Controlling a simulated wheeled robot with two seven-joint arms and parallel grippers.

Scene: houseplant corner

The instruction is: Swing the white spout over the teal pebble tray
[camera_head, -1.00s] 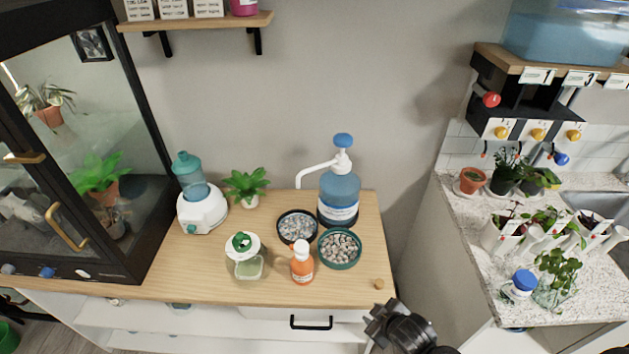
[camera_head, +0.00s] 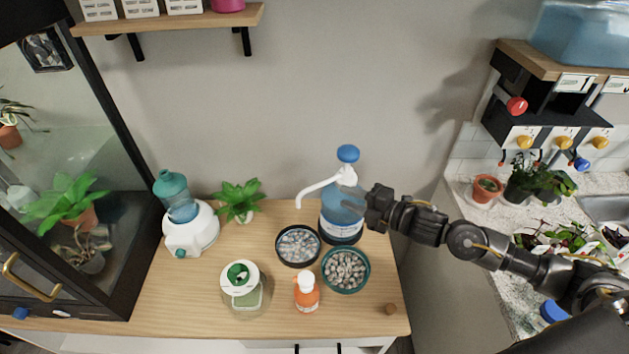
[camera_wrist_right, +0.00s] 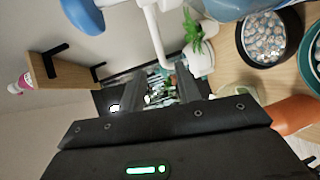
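The white spout (camera_head: 318,190) comes off the head of a pump bottle with a blue knob (camera_head: 348,153) and points to the left, its tip above the back of the black pebble tray (camera_head: 279,251). The teal pebble tray (camera_head: 367,281) sits to the right of the black one, in front of the bottle (camera_head: 342,220). My right gripper (camera_head: 364,202) is at the bottle's right side, just below the pump head. In the wrist view its fingers (camera_wrist_right: 152,94) are apart with nothing held between them, and the spout (camera_wrist_right: 154,35) shows beyond them. My left gripper is out of view.
An orange pump bottle (camera_head: 307,296) and a green-lidded jar (camera_head: 245,292) stand at the front. A potted plant (camera_head: 239,197) and a white device with a teal tank (camera_head: 191,230) stand left.

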